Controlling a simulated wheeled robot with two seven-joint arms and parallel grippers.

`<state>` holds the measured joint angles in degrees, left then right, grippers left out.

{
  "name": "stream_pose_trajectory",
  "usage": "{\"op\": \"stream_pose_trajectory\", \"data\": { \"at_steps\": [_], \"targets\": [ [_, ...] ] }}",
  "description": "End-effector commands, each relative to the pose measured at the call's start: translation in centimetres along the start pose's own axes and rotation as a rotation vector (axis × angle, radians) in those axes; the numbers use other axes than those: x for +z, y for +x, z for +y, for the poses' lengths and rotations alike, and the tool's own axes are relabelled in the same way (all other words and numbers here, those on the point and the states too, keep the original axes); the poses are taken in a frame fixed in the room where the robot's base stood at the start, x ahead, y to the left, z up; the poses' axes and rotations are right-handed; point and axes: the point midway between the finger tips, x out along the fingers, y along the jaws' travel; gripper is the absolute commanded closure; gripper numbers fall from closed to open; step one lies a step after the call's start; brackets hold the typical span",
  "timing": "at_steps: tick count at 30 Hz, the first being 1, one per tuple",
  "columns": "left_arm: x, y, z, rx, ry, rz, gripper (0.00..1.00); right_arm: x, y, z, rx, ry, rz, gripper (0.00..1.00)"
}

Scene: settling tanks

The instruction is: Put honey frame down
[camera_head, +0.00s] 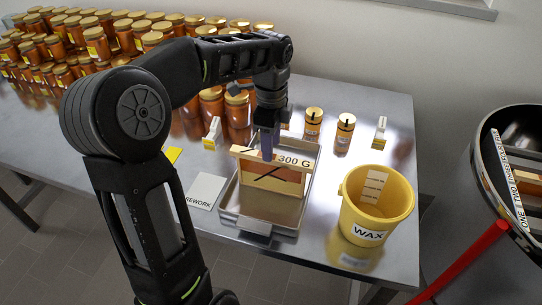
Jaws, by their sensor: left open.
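The honey frame (282,182) is a wooden frame with an amber panel and a dark slanting mark. It stands upright in a shallow metal tray (228,209) on the steel table. My left gripper (267,152) is open at the frame's top bar, pointing down. Its fingers overlap the bar in the picture, and I cannot tell whether they touch it. My right gripper is not in view.
A yellow WAX bucket (372,214) stands right of the tray. A white REWORK card (206,190) lies at its left. Several honey jars (97,43) crowd the table's back left, and two small jars (345,128) stand behind. A dark round tank (513,150) with a red handle is at the far right.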

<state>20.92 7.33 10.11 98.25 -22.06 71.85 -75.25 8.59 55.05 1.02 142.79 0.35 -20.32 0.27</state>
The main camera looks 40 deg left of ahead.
Motion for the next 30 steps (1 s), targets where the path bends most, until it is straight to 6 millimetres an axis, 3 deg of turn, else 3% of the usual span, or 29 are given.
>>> {"op": "stream_pose_trajectory", "data": {
  "at_steps": [6, 9, 30],
  "targets": [
    [0.0, -4.6, 0.0, -0.002, 0.002, 0.000, 0.55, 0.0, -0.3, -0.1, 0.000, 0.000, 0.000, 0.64],
    [0.0, -5.6, 0.0, -0.001, 0.001, 0.000, 0.55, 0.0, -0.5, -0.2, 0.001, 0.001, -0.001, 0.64],
    [0.0, -6.1, 0.0, 0.000, 0.000, 0.000, 0.55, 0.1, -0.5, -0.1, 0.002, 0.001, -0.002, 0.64]
  ]
}}
